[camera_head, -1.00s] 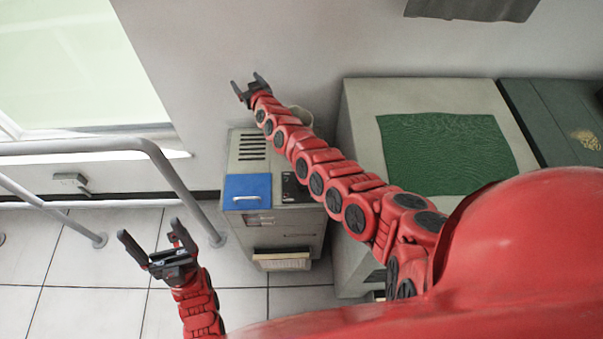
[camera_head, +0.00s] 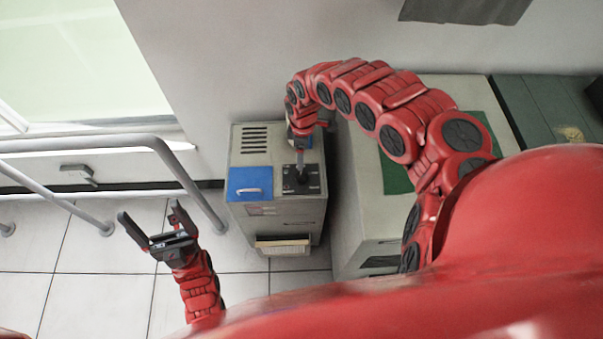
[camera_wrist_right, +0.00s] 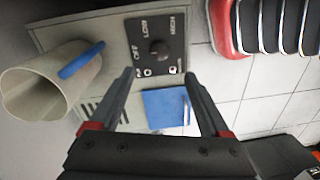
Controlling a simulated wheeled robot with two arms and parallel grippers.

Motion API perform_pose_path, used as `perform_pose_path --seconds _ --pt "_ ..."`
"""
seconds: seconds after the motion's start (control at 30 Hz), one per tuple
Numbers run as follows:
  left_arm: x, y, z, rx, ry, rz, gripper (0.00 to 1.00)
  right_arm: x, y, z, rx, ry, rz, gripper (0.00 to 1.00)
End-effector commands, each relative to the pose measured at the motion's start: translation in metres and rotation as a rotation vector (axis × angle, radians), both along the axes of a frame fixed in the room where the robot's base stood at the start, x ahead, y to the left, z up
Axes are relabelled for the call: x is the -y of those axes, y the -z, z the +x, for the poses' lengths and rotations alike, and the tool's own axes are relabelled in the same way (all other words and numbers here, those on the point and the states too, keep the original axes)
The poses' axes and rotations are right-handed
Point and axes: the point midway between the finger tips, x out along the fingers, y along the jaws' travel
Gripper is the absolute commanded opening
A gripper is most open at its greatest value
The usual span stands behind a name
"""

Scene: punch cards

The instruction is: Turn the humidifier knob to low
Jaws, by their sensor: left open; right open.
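The humidifier (camera_head: 243,215) is a grey box on the floor by the wall, with a blue lid (camera_head: 248,184) and a black control panel (camera_head: 316,184) on top. In the right wrist view the panel (camera_wrist_right: 174,24) carries the words OFF, LOW and HIGH around a dark round knob (camera_wrist_right: 159,50). Which mark the knob points to is unclear. My right gripper (camera_head: 301,172) is open above the panel. In the wrist view its fingertips (camera_wrist_right: 159,75) are on either side just short of the knob, apart from it. My left gripper (camera_head: 150,217) is open and empty over the floor at left.
A pale cup-like container (camera_wrist_right: 75,92) with a blue handle stands beside the panel. A larger grey cabinet (camera_head: 350,200) with a green top sheet is close on the right. A metal railing (camera_head: 185,180) runs on the left. The floor in front is clear.

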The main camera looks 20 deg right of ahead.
Motion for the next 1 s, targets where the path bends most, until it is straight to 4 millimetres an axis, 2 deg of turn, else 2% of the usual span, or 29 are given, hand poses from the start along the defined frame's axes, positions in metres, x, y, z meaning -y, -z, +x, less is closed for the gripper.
perform_pose_path --seconds 0.03,0.2,0.6,0.8,1.0 --pt "0.000 0.000 0.000 0.000 0.000 0.000 0.90 -0.003 0.012 -0.002 -0.004 0.000 0.006 0.80" --pt "0.000 -0.001 0.000 0.000 0.000 0.000 0.90 -0.005 0.043 -0.004 -0.002 0.001 0.008 0.80" --pt "0.000 0.001 0.000 0.000 0.000 0.000 0.90 -0.006 0.100 -0.005 0.004 0.003 0.004 0.80" --pt "0.000 0.006 0.000 0.000 0.000 0.000 0.90 -0.005 0.116 -0.006 0.002 0.003 0.003 0.80" --pt "0.000 0.007 0.000 0.000 0.000 0.000 0.90 -0.004 0.120 -0.007 0.003 0.001 0.001 0.80"
